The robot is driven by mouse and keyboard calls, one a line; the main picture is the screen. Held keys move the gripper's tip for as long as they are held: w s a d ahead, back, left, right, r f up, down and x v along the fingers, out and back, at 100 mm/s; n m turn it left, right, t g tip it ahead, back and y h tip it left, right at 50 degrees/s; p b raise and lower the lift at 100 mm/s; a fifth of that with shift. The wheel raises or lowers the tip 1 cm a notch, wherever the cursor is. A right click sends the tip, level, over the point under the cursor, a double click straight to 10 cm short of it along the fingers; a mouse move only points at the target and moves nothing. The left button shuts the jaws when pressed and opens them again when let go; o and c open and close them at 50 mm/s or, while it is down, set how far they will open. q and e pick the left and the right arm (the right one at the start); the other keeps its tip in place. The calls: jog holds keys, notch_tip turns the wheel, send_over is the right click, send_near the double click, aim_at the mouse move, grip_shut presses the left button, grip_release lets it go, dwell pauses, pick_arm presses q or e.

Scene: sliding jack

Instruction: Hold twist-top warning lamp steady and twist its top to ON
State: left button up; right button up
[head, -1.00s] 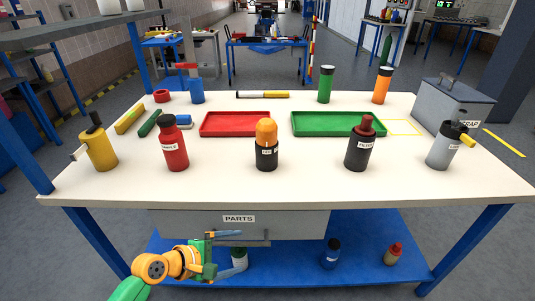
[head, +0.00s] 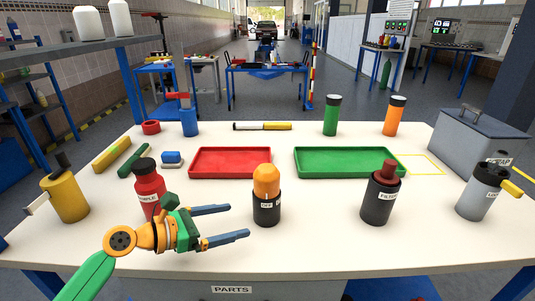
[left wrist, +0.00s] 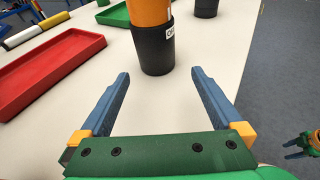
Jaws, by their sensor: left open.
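The warning lamp (head: 266,195) stands upright on the white table, with an orange domed top and a black base bearing a small white label that seems to read OFF. It also shows in the left wrist view (left wrist: 156,48), its top cut off by the frame edge. My left gripper (head: 240,222) is open and empty, to the left of the lamp in the head view, fingers pointing towards it. In the left wrist view (left wrist: 160,84) the lamp base stands just beyond and between the two blue fingertips, apart from them. My right gripper (left wrist: 305,145) seems to show partly at the right edge of that view.
A red bottle (head: 149,188) stands close behind my left gripper. A black bottle (head: 380,192) labelled FILTER stands right of the lamp. Red (head: 230,176) and green (head: 345,174) trays lie behind. The table front (head: 330,245) is clear.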

aim_at(255, 211)
pick_arm(q)
jog(key=shift+w+d+f+b, duration=0.15)
jog(key=shift+w+b, duration=0.1)
jog(key=shift+w, duration=0.3)
jog(key=shift+w+d+f+b, duration=0.1)
jog(key=shift+w+d+b, duration=0.1)
jog(key=shift+w, duration=0.3)
jog(key=b+x, duration=0.3)
jog(key=x, duration=0.1)
jog(key=shift+s+d+b, duration=0.35)
jog(key=shift+b, duration=0.05)
jog(key=x, duration=0.1)
jog(key=p+x, duration=0.1)
jog(key=x, duration=0.1)
jog(key=shift+w+r, duration=0.15)
jog(key=shift+r, duration=0.1)
jog(key=shift+w+d+f, duration=0.15)
jog(key=shift+w+d, duration=0.15)
jog(key=shift+d, duration=0.15)
pick_arm(e)
jog(key=shift+w+f, duration=0.2)
jog(key=shift+f, duration=1.65)
pick_arm(q)
jog(key=c, duration=0.9)
jog(key=shift+c, duration=0.2)
